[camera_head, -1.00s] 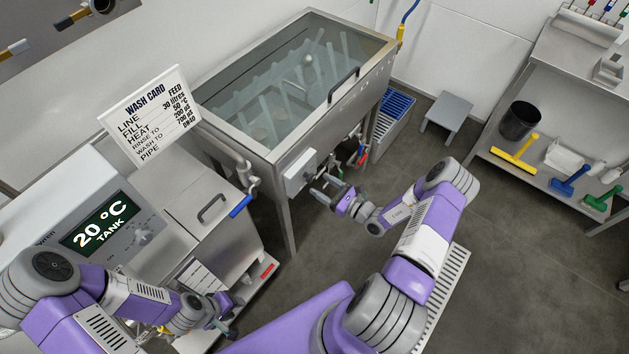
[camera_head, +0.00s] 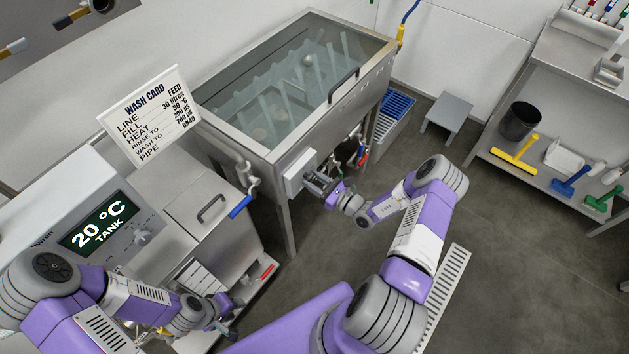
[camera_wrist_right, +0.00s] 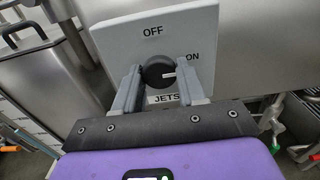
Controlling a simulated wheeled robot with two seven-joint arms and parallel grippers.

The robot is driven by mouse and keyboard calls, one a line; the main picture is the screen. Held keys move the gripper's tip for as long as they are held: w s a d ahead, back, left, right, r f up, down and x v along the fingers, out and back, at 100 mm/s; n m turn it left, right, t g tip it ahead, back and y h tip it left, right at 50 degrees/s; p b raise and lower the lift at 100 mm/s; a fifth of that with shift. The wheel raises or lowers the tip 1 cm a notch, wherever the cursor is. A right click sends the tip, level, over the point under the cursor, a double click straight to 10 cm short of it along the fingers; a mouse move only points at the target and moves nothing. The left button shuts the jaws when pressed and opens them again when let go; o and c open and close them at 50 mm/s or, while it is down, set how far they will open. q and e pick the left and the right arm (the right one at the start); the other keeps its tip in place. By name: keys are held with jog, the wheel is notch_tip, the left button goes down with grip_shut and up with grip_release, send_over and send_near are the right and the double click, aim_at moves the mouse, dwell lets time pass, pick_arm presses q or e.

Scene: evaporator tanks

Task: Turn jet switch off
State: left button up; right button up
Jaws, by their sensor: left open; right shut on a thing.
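The jet switch is a black round knob (camera_wrist_right: 159,72) on a light grey box (camera_wrist_right: 205,28) marked OFF, ON and JETS. Its white pointer line points right, toward ON. In the head view the box (camera_head: 299,172) is on the front of the glass-topped tank (camera_head: 281,150). My right gripper (camera_wrist_right: 160,76) has one finger on each side of the knob and is shut on it; in the head view its fingers (camera_head: 312,182) are at the box. My left gripper (camera_head: 226,319) is open at the lower left, by the smaller steel unit, away from the switch.
A blue-handled valve (camera_head: 240,206) and red and blue valve handles (camera_head: 362,157) are near the tank.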

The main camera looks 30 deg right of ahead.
jog(key=shift+n, duration=0.4)
jog(key=n+p, duration=0.1)
jog(key=n, duration=0.3)
jog(key=n+p, duration=0.1)
jog(key=n, duration=0.3)
jog(key=shift+p, duration=0.35)
jog(key=n+p, duration=0.1)
jog(key=n, duration=0.4)
jog(key=shift+d+r, duration=0.1)
jog(key=n+p, duration=0.1)
jog(key=n, duration=0.3)
jog(key=shift+p, duration=0.3)
jog(key=o, duration=1)
